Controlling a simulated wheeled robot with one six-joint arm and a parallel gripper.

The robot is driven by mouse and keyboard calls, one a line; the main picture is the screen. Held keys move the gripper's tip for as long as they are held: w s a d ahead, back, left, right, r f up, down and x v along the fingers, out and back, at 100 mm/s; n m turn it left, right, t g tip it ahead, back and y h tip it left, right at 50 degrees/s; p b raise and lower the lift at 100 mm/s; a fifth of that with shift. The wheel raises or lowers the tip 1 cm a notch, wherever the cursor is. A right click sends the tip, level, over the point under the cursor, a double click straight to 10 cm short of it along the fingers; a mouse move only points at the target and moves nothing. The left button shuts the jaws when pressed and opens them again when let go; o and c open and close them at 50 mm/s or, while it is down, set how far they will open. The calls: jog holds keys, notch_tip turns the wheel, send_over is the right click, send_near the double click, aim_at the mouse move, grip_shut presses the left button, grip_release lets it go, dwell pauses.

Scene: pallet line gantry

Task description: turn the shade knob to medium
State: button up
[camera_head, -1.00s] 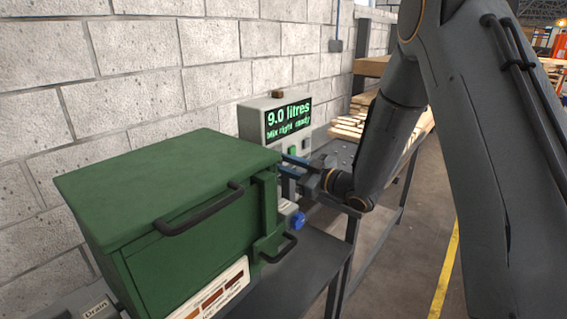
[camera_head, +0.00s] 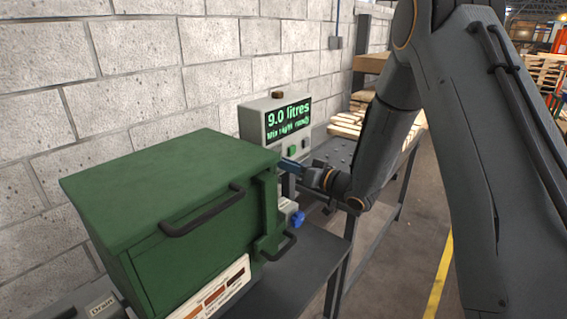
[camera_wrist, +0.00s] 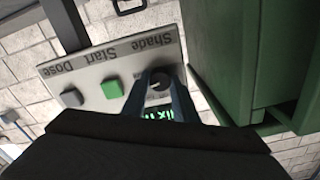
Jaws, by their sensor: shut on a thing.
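The shade knob (camera_wrist: 160,81) is small, round and dark, on a light grey panel (camera_wrist: 88,73) under the word "Shade", which appears upside down in the wrist view. My gripper (camera_wrist: 160,92) has its two blue fingers on either side of this knob and is shut on it. The knob's pointer is too small to read. In the head view my gripper (camera_head: 288,166) reaches the lower part of the display box (camera_head: 251,122), and the green cabinet hides the knob there. The screen (camera_head: 289,119) reads "9.0 litres" with a smaller line, seemingly "Mix right ready".
A large green cabinet (camera_head: 165,175) with black handles stands close beside the panel. A blue knob (camera_head: 298,218) is below my gripper. A block wall (camera_head: 130,75) is behind.

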dwell(0.5)
jog(key=o, duration=1.1)
jog(key=shift+c, duration=0.2)
jog(key=shift+s+d, duration=0.1)
jog(key=b+v, duration=0.2)
jog(key=v, duration=0.5)
jog(key=shift+s+d, duration=0.2)
jog(key=shift+d, duration=0.05)
